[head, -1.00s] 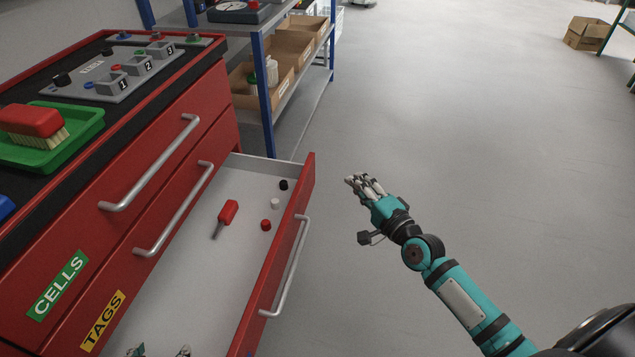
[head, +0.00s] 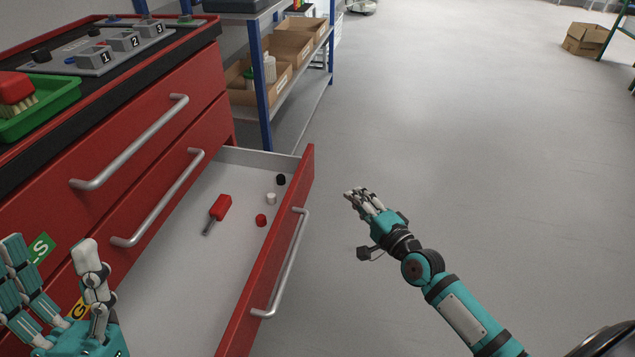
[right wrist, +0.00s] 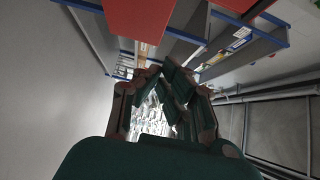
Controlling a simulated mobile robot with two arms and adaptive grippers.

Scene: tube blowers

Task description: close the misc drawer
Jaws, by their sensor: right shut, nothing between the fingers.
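The open drawer (head: 262,275) is the lowest one in view in the red cabinet. It is pulled well out and has a grey bar handle (head: 282,265); no label shows on it. It holds a red-handled screwdriver (head: 220,208) and small black, white and red caps. My left gripper (head: 58,268) is at the lower left, fingers raised and spread, empty, in front of the upper drawer fronts. My right gripper (head: 360,202) is shut and empty, right of the drawer front and apart from it. Its fingers also show in the right wrist view (right wrist: 165,95).
Two closed drawers with bar handles (head: 135,145) sit above. On the cabinet top are a green tray (head: 45,115) with a brush and a grey numbered block. A blue-post shelf (head: 263,95) stands behind.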

